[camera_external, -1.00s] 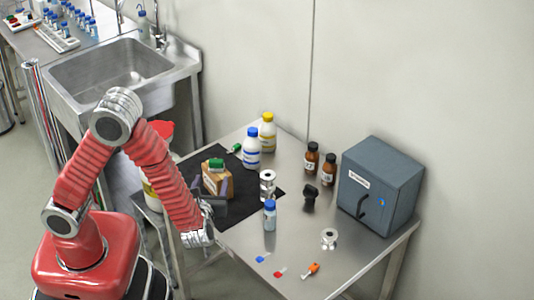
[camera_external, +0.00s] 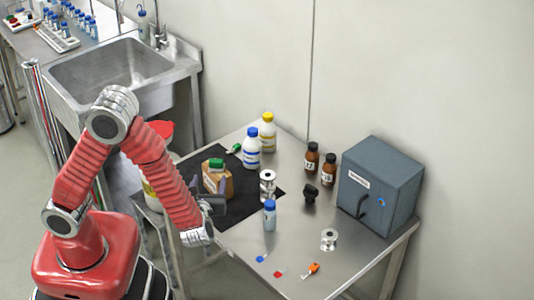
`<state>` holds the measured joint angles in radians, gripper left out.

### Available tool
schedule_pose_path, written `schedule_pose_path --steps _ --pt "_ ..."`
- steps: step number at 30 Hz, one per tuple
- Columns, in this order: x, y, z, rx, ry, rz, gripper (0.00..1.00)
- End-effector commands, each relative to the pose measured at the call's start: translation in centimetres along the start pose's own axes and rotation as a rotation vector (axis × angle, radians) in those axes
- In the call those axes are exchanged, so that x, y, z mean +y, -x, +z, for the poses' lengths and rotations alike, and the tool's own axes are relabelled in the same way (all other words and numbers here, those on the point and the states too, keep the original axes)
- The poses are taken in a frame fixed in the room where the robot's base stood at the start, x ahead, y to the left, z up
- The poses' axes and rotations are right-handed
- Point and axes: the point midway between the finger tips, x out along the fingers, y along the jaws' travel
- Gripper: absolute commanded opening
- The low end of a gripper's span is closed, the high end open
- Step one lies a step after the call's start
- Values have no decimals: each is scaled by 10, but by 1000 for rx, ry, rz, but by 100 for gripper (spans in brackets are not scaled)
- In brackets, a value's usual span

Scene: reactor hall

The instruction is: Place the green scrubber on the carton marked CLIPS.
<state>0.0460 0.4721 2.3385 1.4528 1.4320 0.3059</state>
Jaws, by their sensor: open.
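The green scrubber (camera_external: 216,163) rests on top of a small brown carton (camera_external: 217,182), at the carton's upper side in this view. The carton stands on the black mat (camera_external: 245,202) at the left of the table. Its marking is too small to read. My gripper (camera_external: 217,204) is open and empty, low in front of the carton and apart from the scrubber. The exact gap between the fingers and the carton is hard to tell.
White bottles (camera_external: 252,150), a small green item (camera_external: 234,148), a metal spool (camera_external: 267,184) and a blue-capped bottle (camera_external: 270,215) stand or lie near the mat. Brown bottles (camera_external: 311,160) and a grey cabinet (camera_external: 375,190) are to the right.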

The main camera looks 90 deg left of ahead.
Motion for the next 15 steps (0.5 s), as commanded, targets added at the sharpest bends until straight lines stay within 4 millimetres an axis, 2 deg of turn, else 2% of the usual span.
schedule_pose_path --steps 8,15 --pt "34 12 21 137 210 130 59" --pt "66 33 31 301 434 259 59"
